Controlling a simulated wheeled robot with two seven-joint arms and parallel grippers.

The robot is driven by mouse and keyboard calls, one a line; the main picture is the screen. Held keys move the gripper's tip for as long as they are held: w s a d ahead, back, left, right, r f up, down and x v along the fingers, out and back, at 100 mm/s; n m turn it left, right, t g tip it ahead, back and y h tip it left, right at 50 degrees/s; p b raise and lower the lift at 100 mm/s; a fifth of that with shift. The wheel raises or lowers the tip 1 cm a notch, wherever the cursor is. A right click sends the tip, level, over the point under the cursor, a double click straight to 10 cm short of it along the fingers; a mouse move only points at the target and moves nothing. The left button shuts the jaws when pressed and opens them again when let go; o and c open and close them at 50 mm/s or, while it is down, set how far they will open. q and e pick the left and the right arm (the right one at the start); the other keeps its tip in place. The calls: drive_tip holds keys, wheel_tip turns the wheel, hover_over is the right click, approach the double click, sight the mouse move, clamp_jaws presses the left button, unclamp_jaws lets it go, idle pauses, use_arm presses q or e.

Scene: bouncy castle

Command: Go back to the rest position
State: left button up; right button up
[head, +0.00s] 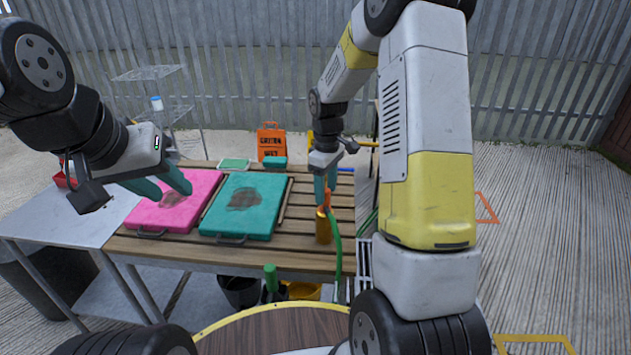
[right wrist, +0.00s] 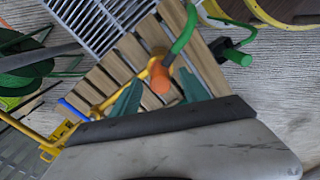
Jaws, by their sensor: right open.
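My left gripper (head: 166,188) hangs over the left part of the slatted table, above the pink pad's edge. Its two teal fingers are apart with nothing seen between them. My right gripper (head: 325,192) points down at the table's right end, just above an orange nozzle (head: 325,208) in an amber cylinder (head: 323,232). In the right wrist view the teal fingers of my right gripper (right wrist: 158,95) are spread, with the orange nozzle (right wrist: 160,75) showing between them. Whether the fingers touch it cannot be told.
A pink pad (head: 148,214) and a teal pad (head: 268,218), both with dark stains, lie on the slatted table (head: 170,250). A green hose (head: 337,250) hangs at its right front. An orange caution container (head: 271,142) stands behind. Dark buckets (head: 238,290) sit below. Open floor (head: 560,250) lies right.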

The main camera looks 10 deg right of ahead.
wheel_tip(320, 180, up, 6)
drive_tip(key=shift+r, duration=0.15)
drive_tip(key=s+r+m+t+y, duration=0.1)
drive_tip(key=s+r+m+t, duration=0.3)
drive_tip(key=s+r, duration=0.85)
drive_tip(key=s+a+r+m+t, duration=0.1)
drive_tip(key=s+m, duration=0.1)
drive_tip(key=s, duration=0.4)
drive_tip(key=s+a+r+m+t+y, duration=0.1)
drive_tip(key=s+m, duration=0.2)
drive_tip(key=s, duration=0.2)
drive_tip(key=shift+s+a+r, duration=0.15)
drive_tip(key=shift+s+r, duration=0.2)
drive_tip(key=shift+r, duration=0.05)
drive_tip(key=shift+c, duration=0.2)
